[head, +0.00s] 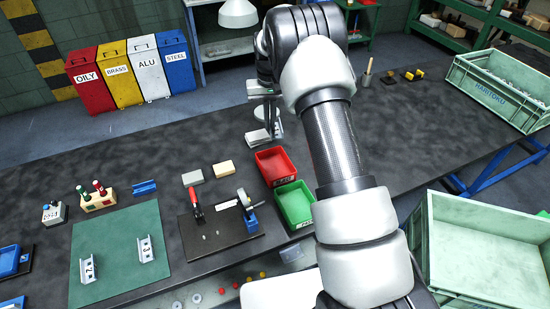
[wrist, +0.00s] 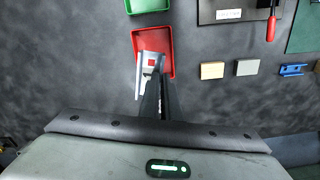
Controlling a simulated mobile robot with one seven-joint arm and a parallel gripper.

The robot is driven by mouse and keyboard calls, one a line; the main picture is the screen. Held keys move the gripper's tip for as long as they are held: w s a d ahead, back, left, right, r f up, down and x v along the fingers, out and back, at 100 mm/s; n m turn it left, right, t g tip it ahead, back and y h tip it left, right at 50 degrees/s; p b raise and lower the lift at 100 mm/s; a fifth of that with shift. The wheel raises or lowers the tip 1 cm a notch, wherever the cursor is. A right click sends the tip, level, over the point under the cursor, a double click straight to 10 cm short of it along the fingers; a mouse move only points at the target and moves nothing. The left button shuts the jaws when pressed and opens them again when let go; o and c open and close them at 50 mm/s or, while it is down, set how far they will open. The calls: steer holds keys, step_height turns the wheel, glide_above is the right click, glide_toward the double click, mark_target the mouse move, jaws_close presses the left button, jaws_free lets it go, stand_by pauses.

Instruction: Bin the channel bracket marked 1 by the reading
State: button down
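My gripper (wrist: 157,88) appears shut on a silver channel bracket (wrist: 139,78), held over the red tray (wrist: 168,40) in the wrist view. No number can be read on the held bracket. In the head view my gripper (head: 264,92) is high over the bench, with the bracket (head: 278,124) below it, behind the red tray (head: 275,156). A green tray (head: 291,194) stands in front of the red one. Channel brackets marked 2 (head: 88,270) and 3 (head: 146,250) lie on the green mat (head: 115,235). The gauge (head: 243,198) reading is too small to read.
A dark fixture plate (head: 215,252) carries a red-handled clamp (head: 195,204) and a blue block (head: 250,220). A green crate (head: 497,85) stands at the bench's right end.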

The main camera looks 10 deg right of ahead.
steer(key=b, duration=0.5)
glide_above(271, 171)
step_height(271, 171, down, 10)
steer(key=shift+w+f, duration=0.1)
stand_by(0.6)
steer(key=shift+f+b, duration=1.65)
steer(key=shift+f, duration=0.55)
steer(key=shift+f+b, duration=1.65)
steer(key=shift+f, duration=0.9)
steer(key=c, duration=1.9)
jaws_free()
steer(key=shift+r, duration=0.1)
